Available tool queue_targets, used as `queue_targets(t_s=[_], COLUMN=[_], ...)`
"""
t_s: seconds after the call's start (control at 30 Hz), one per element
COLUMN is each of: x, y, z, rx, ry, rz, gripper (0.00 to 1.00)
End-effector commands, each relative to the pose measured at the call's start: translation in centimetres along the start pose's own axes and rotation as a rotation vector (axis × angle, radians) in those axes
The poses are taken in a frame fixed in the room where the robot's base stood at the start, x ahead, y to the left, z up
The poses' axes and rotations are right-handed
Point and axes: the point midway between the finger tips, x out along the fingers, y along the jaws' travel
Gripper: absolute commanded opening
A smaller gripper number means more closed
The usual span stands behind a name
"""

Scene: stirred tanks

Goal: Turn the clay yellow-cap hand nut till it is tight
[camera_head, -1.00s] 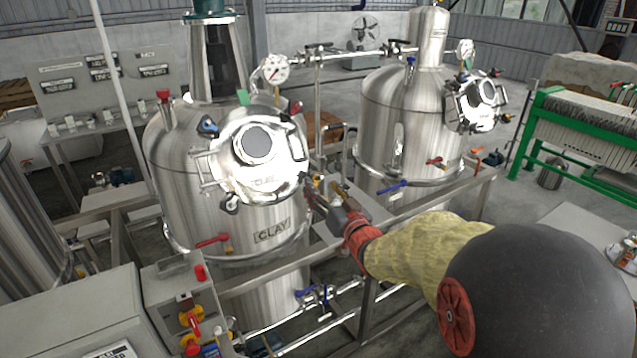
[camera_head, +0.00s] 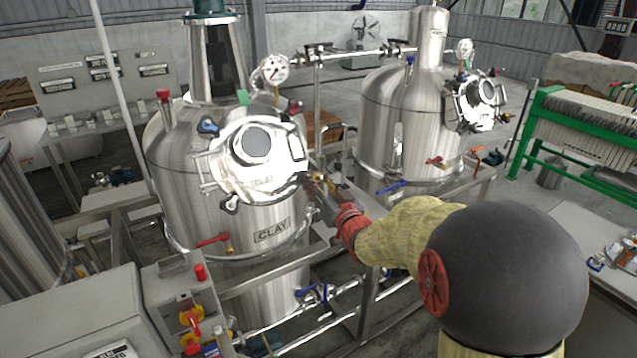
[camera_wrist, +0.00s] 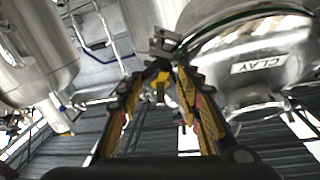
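The clay tank (camera_head: 180,180) carries a round lid with a shiny rim; its CLAY plate also shows in the wrist view (camera_wrist: 263,64). The yellow-cap hand nut (camera_wrist: 160,88) shows in the wrist view, between my finger ends, below a grey metal bracket. My gripper (camera_wrist: 167,76) has its two fingers apart around the nut, with a gap visible on the right side; contact on the left is unclear. In the head view my gripper (camera_head: 322,190) is at the lid's lower right edge, and the nut is hard to make out there.
A blue-cap nut (camera_head: 208,125) sits at the lid's upper left. A second tank (camera_head: 390,120) stands to the right behind my gripper. A pipe with a gauge (camera_head: 275,68) runs above.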

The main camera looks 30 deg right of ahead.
Motion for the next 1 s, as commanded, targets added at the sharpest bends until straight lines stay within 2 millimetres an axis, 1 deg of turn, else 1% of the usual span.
queue_targets(t_s=[0.03,0.4,0.73,1.0], x=[0.00,-0.01,-0.01,0.02], y=[0.00,0.01,-0.14,-0.47], z=[0.00,0.01,0.10,0.18], rx=[0.000,0.000,0.046,0.198], ry=[0.000,0.000,0.001,0.002], rz=[0.000,0.000,0.028,0.123], gripper=[0.29,0.09,0.09,0.09])
